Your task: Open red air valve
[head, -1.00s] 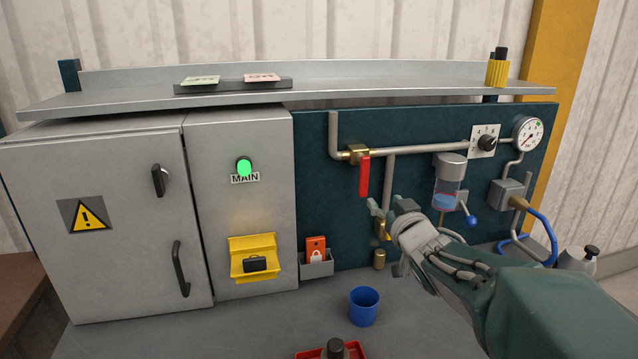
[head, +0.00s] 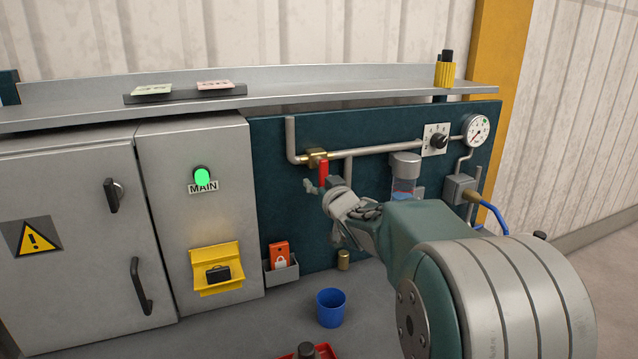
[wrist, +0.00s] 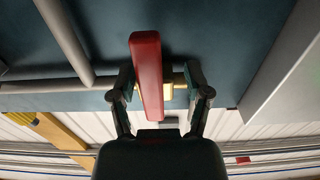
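The red valve handle (head: 323,172) hangs down from the brass valve body (head: 316,156) on the grey pipe. Its lower part is hidden behind my gripper (head: 323,188) in the head view. In the wrist view the red handle (wrist: 147,75) lies between the two fingers of my gripper (wrist: 158,82). The fingers are spread, with a gap on each side of the handle, the left one narrower. A bit of brass (wrist: 168,92) shows behind the handle.
A pipe (head: 385,148) runs right to a selector knob (head: 438,141) and a gauge (head: 476,130). A filter bowl (head: 404,180) sits close to my arm. A blue cup (head: 331,307) and a padlock holder (head: 282,268) are below. A shelf (head: 300,103) overhangs the panel.

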